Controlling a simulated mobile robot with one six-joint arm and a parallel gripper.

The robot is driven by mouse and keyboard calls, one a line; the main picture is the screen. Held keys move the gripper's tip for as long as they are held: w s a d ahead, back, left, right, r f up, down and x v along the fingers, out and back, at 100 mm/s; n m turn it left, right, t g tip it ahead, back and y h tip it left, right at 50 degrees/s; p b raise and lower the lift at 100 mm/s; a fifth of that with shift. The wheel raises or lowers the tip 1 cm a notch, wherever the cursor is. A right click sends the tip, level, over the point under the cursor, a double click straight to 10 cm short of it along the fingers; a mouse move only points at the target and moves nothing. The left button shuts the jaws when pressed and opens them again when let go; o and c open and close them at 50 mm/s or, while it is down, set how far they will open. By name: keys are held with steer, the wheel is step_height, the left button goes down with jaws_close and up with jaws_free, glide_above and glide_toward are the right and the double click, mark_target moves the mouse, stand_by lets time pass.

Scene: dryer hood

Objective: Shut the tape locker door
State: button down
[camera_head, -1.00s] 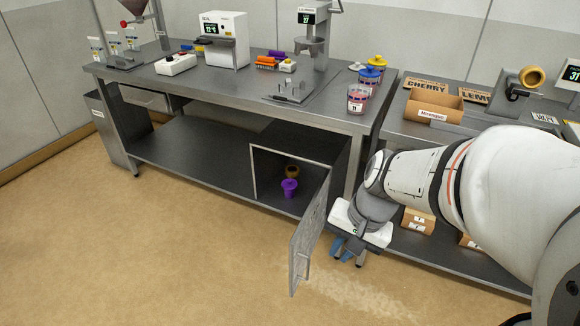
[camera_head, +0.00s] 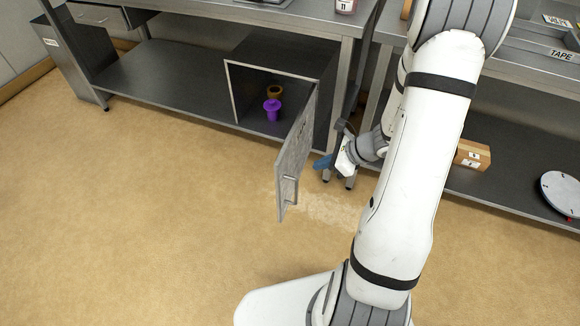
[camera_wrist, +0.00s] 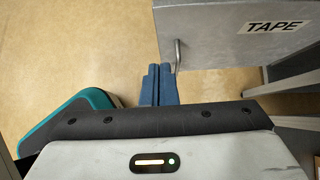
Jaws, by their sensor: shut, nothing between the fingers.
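The tape locker (camera_head: 236,88) is a grey metal box under the steel bench, with its front open. Its door (camera_head: 297,152) stands swung out toward the front, hinged at the right side, with a bar handle near its free edge. In the wrist view the door (camera_wrist: 225,38) carries a TAPE label (camera_wrist: 274,25), and its handle (camera_wrist: 178,55) is just right of the fingers. My gripper (camera_head: 322,163) is shut and empty, on the right, outer side of the door. In the wrist view the blue fingers (camera_wrist: 159,85) are together beside the handle; contact cannot be told.
A purple spool (camera_head: 271,110) and a brown-yellow roll (camera_head: 275,92) are inside the locker. Bench legs stand right behind my gripper. A cardboard box (camera_head: 471,155) and a round scale (camera_head: 562,190) are at the right. The floor (camera_head: 170,220) left of the door is clear.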

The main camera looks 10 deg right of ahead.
mark_target(280, 171)
steer(key=x, duration=0.3)
steer(key=a+r+b+x, duration=0.1)
steer(key=x, duration=0.3)
steer(key=b+x, duration=0.1)
steer(key=x, duration=0.2)
steer(key=shift+w+a+r, duration=0.1)
steer(key=shift+w+a, duration=0.1)
steer(key=shift+w, duration=0.15)
steer(key=shift+w+a, duration=0.25)
steer(key=shift+a, duration=0.15)
